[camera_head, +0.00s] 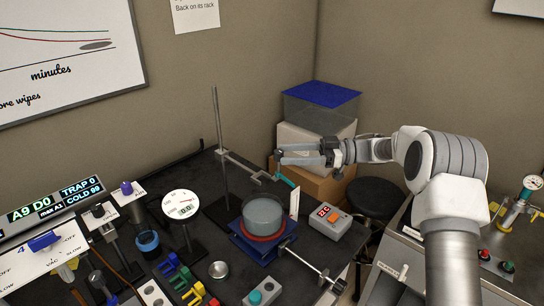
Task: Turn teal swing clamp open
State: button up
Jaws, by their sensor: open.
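The teal swing clamp (285,181) is near the middle of the camera_head view, beside the end of a grey horizontal rod carried by a tall stand (221,150). It sits above and behind a clear round vessel (263,212). My gripper (280,156) points to the left, with its fingers open and nothing between them. It appears just above the teal clamp in the picture and not touching it. The gap in depth between them cannot be told. Part of the clamp's rod end is small and hard to make out.
The vessel stands on a blue base (240,241). A red-display box (326,222) is to its right. Stacked boxes (312,135) and a dark stool (376,195) stand behind.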

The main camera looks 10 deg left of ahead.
jog(key=v, duration=1.1)
jog(key=shift+d+b, duration=0.2)
jog(key=shift+b, duration=0.2)
